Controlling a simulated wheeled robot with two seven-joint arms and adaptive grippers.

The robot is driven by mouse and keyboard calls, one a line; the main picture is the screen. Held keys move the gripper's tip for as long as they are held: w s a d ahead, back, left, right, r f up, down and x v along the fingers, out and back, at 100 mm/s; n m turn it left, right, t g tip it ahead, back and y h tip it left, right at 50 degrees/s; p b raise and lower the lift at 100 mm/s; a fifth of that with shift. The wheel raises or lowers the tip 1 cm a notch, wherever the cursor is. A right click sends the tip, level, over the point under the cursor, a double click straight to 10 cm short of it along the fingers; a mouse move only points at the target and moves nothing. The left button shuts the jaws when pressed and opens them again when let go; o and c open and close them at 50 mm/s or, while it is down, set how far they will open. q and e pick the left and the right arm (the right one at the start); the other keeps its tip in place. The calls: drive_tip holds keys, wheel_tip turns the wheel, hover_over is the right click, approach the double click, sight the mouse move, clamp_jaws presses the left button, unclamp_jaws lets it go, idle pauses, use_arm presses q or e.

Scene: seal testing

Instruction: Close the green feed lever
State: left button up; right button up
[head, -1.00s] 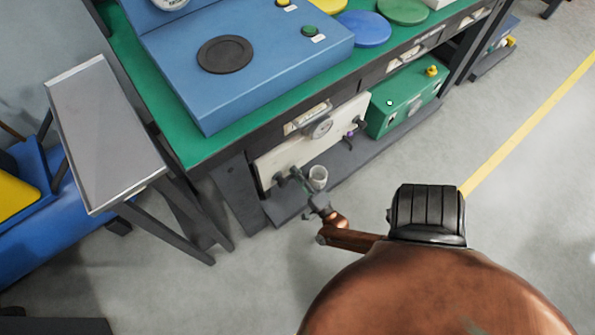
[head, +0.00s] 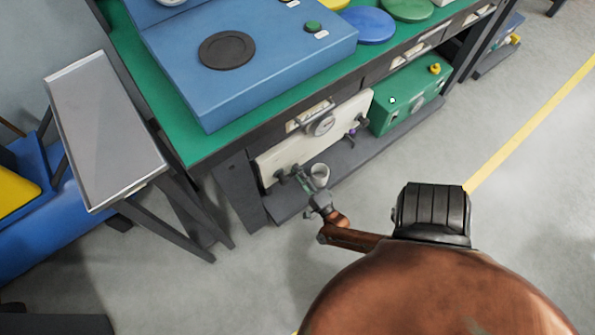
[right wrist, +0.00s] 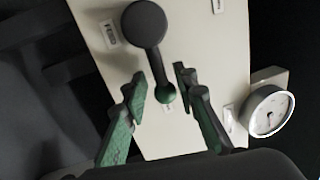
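The green feed lever (right wrist: 165,94) shows in the right wrist view as a dark arm with a green ball end, coming from a round dark hub (right wrist: 145,24) on a cream panel. My right gripper (right wrist: 161,80) is open, with one finger on each side of the lever near its green ball. Gaps show between the ball and both fingers. In the head view my right gripper (head: 304,181) is at the front of the cream panel (head: 345,120), under the bench, and hides most of the lever. My left gripper is not in view.
A round gauge (right wrist: 268,110) sits on the panel right of the fingers. In the head view a lever with a purple knob (head: 352,132) and a green box (head: 405,95) are farther right. The green bench top (head: 205,148) overhangs the panel. The floor in front is clear.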

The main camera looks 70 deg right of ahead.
drive_tip(key=shift+s, duration=0.1)
drive_tip(key=v, duration=1.2)
